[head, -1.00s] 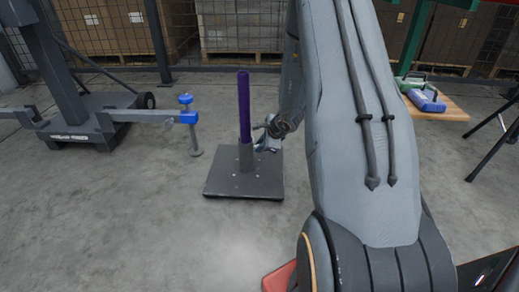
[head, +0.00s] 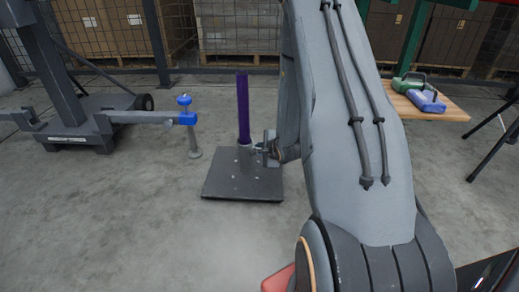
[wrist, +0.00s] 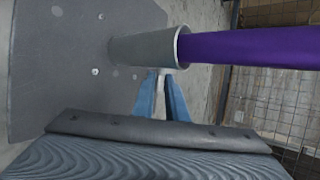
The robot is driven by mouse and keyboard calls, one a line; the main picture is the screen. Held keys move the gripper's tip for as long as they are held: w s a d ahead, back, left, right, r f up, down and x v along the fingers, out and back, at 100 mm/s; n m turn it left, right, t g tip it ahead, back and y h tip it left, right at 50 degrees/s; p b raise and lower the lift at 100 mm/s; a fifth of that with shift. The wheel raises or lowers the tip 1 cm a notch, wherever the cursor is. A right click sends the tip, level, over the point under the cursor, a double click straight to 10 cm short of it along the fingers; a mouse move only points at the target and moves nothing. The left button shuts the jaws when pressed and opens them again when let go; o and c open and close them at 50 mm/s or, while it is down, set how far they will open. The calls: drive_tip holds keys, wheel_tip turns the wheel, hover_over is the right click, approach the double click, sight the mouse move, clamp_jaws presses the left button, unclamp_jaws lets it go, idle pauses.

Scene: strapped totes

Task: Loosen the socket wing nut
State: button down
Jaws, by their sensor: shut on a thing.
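A purple pole (head: 242,105) stands upright in a grey socket (head: 245,158) on a dark square base plate (head: 222,186). In the wrist view the purple pole (wrist: 250,48) runs out of the socket tube (wrist: 140,47), above the base plate (wrist: 55,50). My gripper (head: 262,148) is at the right side of the socket. In the wrist view my gripper's blue fingers (wrist: 162,88) come together at a small pale piece against the socket's side, where the wing nut sits. The fingers hide most of the wing nut.
A dark stand with a blue clamp knob (head: 185,101) is to the left of the base plate. A wooden board (head: 430,103) with a green case (head: 408,83) and a blue case (head: 428,102) is at the right. Open concrete floor lies in front.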

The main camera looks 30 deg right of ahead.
drive_tip(key=shift+a, duration=0.1)
idle(0.4)
drive_tip(key=c, duration=1.9)
unclamp_jaws()
drive_tip(key=shift+s, duration=0.1)
drive_tip(key=shift+p+v, duration=2.25)
drive_tip(key=shift+v, duration=1.6)
